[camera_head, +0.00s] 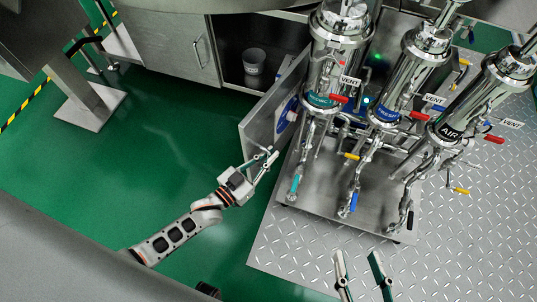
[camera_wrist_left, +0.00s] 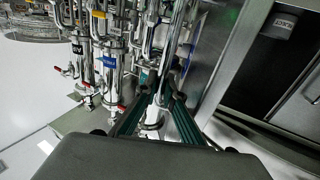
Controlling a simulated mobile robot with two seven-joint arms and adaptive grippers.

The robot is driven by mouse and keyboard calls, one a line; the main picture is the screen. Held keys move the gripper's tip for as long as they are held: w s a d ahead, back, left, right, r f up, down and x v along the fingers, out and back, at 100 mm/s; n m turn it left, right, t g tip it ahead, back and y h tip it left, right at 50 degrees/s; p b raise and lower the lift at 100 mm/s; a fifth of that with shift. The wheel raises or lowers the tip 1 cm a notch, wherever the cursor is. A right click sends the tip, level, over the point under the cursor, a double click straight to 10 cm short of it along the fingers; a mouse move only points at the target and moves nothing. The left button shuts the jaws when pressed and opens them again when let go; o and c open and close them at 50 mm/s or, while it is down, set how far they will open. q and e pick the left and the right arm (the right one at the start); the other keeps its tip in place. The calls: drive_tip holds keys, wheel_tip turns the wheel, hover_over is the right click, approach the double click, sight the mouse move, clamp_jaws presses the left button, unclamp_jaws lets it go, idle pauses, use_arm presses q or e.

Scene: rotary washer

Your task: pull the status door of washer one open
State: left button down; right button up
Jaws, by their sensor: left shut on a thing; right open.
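A grey metal door panel (camera_head: 262,119), which looks like the status door, stands angled out beside the steel columns. A blue round mark (camera_head: 287,114) shows on its column-facing side. My left gripper (camera_head: 264,160) is at the panel's lower front edge. In the left wrist view its green-lined fingers (camera_wrist_left: 160,97) are closed around a curved metal handle (camera_wrist_left: 153,126). The panel's face (camera_wrist_left: 208,60) rises just right of the fingers. The exact finger contact is partly hidden. My right gripper (camera_head: 358,256) is open and empty, its fingers apart above the patterned metal floor plate.
Three steel columns with coloured valve levers (camera_head: 328,75) stand right of the panel on a steel base (camera_head: 325,215). A grey bucket (camera_head: 254,61) sits in the open cabinet behind. Green floor (camera_head: 140,140) left of the panel is clear.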

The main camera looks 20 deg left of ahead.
use_arm(q)
drive_tip(key=c, duration=2.4)
unclamp_jaws()
drive_tip(key=shift+s+d, duration=0.2)
drive_tip(key=shift+d, duration=0.45)
drive_tip(key=shift+c, duration=0.2)
drive_tip(key=shift+r, duration=0.1)
drive_tip(key=shift+w+a, duration=0.1)
drive_tip(key=shift+w, duration=0.05)
drive_tip(key=v, duration=1.2)
drive_tip(key=shift+a, duration=0.15)
